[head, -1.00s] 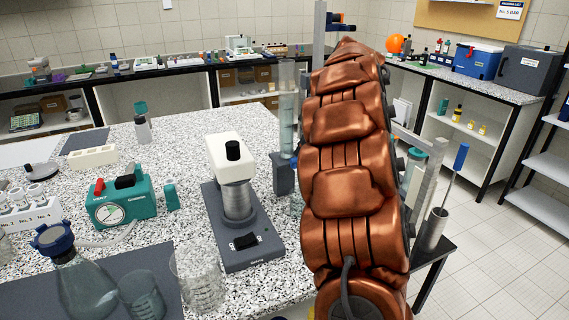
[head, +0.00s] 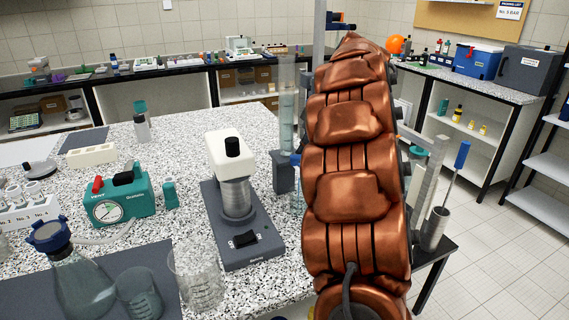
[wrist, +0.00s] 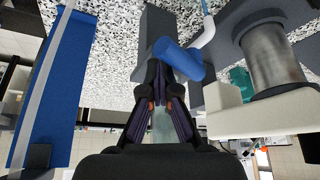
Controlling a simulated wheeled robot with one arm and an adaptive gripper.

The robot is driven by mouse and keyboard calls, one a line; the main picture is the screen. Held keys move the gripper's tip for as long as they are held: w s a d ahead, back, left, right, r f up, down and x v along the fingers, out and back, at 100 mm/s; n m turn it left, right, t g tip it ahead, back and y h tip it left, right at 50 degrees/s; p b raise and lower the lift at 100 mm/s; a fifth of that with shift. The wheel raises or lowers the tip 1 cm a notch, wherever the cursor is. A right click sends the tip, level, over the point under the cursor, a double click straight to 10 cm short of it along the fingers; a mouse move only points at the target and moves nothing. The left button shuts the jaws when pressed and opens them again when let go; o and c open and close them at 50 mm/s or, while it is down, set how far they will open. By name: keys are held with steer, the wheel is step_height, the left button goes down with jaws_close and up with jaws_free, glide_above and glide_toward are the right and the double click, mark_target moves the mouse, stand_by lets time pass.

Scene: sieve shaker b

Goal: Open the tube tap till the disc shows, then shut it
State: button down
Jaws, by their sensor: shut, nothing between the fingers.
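The clear tall tube (head: 287,110) stands upright at the bench edge, just left of my arm. Its dark grey foot block (head: 283,172) shows below. A small blue part (head: 295,159) beside the tube is mostly behind my arm. In the wrist view, a blue cylinder (wrist: 180,60), which looks like the tap's handle, lies slanted by a white bent spout (wrist: 204,32). My gripper (wrist: 160,88) is shut and empty, with its tips close to the blue cylinder; I cannot tell whether they touch. No disc can be made out. My arm hides the gripper in the head view.
A glass beaker (head: 197,277), a flask (head: 80,285) and a teal gauge box (head: 119,200) are further left. A metal stand (head: 432,185) and a metal cup (head: 435,228) are right of my arm.

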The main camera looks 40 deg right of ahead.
steer(key=shift+s+a+b, duration=0.15)
steer(key=shift+b, duration=0.15)
steer(key=shift+r, duration=0.1)
steer(key=shift+r+p, duration=0.95)
steer(key=shift+r, duration=1.3)
steer(key=s+a+f+b, duration=0.4)
steer(key=b, duration=0.4)
steer(key=shift+a+f+b, duration=0.35)
steer(key=shift+a+b, duration=0.05)
steer(key=shift+w+d, duration=0.3)
steer(key=shift+d, duration=0.1)
steer(key=shift+d, duration=0.1)
